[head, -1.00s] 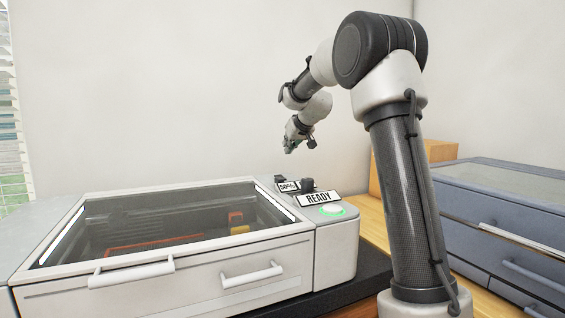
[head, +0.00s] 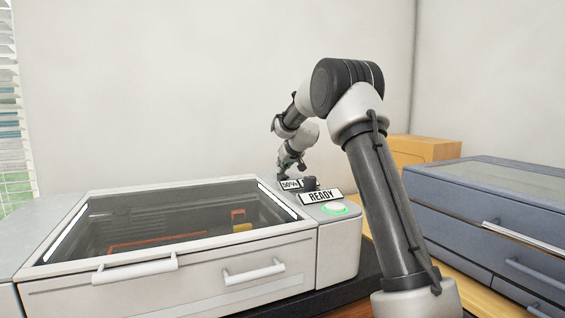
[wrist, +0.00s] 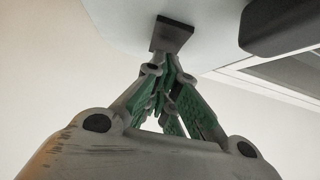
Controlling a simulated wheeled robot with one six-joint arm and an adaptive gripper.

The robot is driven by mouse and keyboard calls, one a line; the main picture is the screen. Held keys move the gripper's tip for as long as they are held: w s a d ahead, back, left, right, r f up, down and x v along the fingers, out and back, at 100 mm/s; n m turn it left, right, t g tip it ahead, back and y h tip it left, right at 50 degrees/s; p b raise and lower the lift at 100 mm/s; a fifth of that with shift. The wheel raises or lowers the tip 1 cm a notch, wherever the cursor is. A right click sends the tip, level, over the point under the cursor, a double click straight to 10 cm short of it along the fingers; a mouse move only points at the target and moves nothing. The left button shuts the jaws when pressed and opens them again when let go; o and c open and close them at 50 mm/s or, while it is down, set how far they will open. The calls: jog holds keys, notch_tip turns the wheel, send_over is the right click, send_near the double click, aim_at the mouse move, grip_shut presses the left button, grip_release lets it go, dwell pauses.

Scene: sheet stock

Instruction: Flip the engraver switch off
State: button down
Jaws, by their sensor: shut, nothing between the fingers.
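The engraver (head: 205,265) is a light grey machine with a dark glass lid. A small dark square part (wrist: 172,34), which looks like the switch, sits on its pale panel in the wrist view. My gripper (head: 281,176) is low over the back of the control panel in the head view, by the "50%" label. In the wrist view my gripper (wrist: 170,58) is shut and empty, its green-padded fingers meeting at the dark part. The tips hide some of it, so I cannot tell contact or the lever's position.
A dark knob (head: 309,184) stands right of the "50%" label (head: 290,184). A "READY" sign (head: 321,197) and a green-lit button (head: 334,208) are in front. Blue-grey drawers (head: 490,220) and a wooden box (head: 425,149) stand right.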

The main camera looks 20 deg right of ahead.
jog(key=shift+w+f, duration=0.2)
jog(key=shift+f, duration=0.15)
dwell(0.3)
jog(key=shift+s, duration=0.85)
jog(key=r, duration=0.4)
jog(key=shift+s+r, duration=0.15)
jog(key=shift+s, duration=0.1)
jog(key=v, duration=0.9)
jog(key=shift+s+r, duration=0.25)
jog(key=shift+s, duration=0.1)
